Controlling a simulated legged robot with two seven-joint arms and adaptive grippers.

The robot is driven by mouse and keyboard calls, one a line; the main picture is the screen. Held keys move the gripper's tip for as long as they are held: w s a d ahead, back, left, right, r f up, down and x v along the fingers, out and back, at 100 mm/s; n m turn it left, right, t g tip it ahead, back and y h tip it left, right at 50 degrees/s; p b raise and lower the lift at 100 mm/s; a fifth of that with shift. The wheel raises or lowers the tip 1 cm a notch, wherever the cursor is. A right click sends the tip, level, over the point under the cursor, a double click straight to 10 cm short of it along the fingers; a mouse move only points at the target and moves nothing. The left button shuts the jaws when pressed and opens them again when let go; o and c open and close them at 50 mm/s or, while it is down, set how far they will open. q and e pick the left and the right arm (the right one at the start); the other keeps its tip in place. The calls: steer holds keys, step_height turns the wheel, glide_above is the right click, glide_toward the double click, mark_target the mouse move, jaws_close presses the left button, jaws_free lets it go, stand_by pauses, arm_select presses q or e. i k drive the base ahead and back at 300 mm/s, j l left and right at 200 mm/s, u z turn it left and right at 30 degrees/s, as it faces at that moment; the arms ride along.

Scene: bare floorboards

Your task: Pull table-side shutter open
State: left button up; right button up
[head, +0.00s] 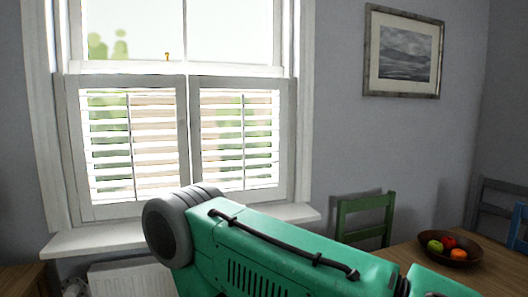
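The table-side shutter (262,145) is the right one of two white louvred panels over the lower half of the window. It stands closed, level with the other shutter (107,145), and their inner edges meet near the middle. Its slats are tilted open and daylight shows between them. A green arm link of mine with a grey round joint crosses the lower middle of the head view, in front of the sill and just overlapping the shutters' bottom edge. Neither gripper shows in the head view.
A white sill (100,238) juts out below the window, over a white radiator (125,280). At right stand a wooden table (405,256) with a fruit bowl (434,255) and a green chair (345,218). A framed picture (370,75) hangs on the wall.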

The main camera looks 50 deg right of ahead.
mark_target(196, 82)
steer(key=z, duration=1.55)
steer(key=i, duration=0.2)
